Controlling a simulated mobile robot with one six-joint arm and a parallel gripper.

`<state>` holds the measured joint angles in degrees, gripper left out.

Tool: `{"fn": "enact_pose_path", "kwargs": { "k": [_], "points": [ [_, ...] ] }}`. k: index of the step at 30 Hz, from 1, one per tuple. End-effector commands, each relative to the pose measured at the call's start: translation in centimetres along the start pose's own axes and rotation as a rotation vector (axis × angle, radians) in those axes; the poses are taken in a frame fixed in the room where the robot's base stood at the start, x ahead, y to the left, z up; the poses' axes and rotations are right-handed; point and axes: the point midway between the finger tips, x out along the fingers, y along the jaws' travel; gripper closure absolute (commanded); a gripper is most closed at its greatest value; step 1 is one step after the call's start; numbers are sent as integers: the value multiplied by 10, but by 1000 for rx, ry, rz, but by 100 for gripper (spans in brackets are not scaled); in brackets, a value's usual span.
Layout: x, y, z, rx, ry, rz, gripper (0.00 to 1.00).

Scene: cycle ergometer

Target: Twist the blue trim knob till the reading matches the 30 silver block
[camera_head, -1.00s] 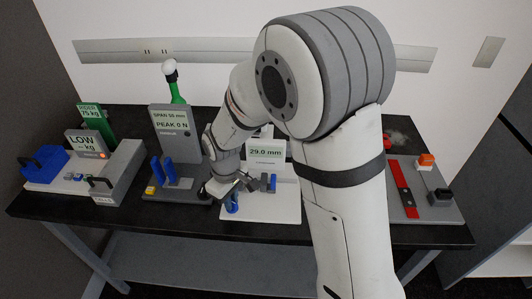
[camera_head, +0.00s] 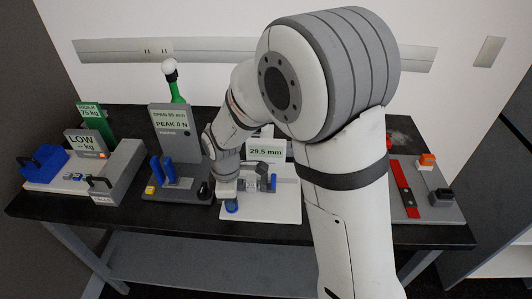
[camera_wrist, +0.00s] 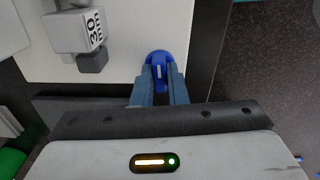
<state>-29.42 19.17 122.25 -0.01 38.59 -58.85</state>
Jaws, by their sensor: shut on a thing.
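The blue trim knob (camera_wrist: 159,57) stands at the edge of a white board, with a pale mark on its top. My gripper (camera_wrist: 160,75) is shut on the knob, one finger on each side. In the head view the knob (camera_head: 232,206) shows below my gripper (camera_head: 230,192). The silver block marked "30 mm" (camera_wrist: 78,31) sits on the white board, left of the knob in the wrist view. The display (camera_head: 266,151) behind the board reads 29.5 mm.
The white board (camera_head: 265,212) has bare space at its front. A grey instrument (camera_head: 174,120) with blue handles stands to its left. A plate with a red bar (camera_head: 404,188) lies to the right, behind my arm. The table's front edge is close to the knob.

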Motion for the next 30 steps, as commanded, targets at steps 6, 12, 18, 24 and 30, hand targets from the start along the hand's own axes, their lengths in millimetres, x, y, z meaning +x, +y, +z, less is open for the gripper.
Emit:
{"fn": "enact_pose_path", "kwargs": {
  "k": [6, 12, 18, 24, 30],
  "points": [
    [0, 0, 0, -74, 0, 0, 98],
    [0, 0, 0, -87, 0, 1, 98],
    [0, 0, 0, -286, 1, 1, 98],
    [0, 0, 0, -411, 1, 1, 98],
    [0, 0, 0, -414, 1, 1, 98]
  ]
}}
